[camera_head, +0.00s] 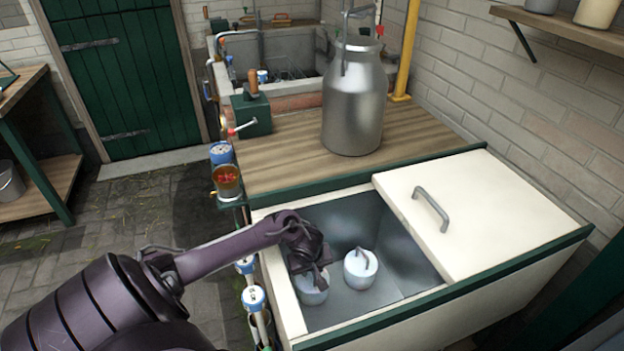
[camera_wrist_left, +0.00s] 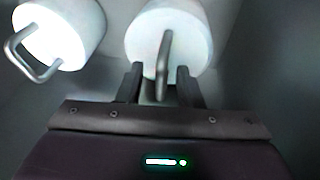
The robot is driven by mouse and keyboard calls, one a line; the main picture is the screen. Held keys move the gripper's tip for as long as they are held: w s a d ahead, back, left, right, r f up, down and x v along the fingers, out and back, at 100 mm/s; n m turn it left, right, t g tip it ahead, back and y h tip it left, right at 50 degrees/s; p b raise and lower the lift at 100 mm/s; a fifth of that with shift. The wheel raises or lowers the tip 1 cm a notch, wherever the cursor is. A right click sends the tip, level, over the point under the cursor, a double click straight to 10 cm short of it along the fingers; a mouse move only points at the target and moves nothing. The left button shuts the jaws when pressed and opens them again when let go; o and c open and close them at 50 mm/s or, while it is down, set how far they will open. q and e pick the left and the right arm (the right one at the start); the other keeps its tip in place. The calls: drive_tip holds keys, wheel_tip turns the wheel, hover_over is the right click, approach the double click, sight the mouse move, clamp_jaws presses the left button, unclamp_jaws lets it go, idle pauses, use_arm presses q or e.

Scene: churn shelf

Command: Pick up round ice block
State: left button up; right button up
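Two round white ice blocks with grey loop handles stand upright in the open metal-lined chest (camera_head: 405,250). One round ice block (camera_head: 313,294) is partly hidden under my left gripper (camera_head: 311,274); it shows at top centre in the left wrist view (camera_wrist_left: 190,32). The other round ice block (camera_head: 358,276) stands to its right and shows at upper left in the left wrist view (camera_wrist_left: 75,22). My left gripper is open, its fingers (camera_wrist_left: 161,84) on either side of the first block's handle (camera_wrist_left: 164,55), with a gap visible. My right gripper is not in view.
A cream lid (camera_head: 490,205) with a grey handle covers the chest's right part. A metal churn (camera_head: 353,105) stands on the wooden top (camera_head: 285,150) behind. Blue-capped jars (camera_head: 226,180) line the chest's left side. The chest walls closely surround my gripper.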

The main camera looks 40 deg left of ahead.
use_arm(q)
clamp_jaws()
idle(1.3)
drive_tip(key=shift+r, duration=0.15)
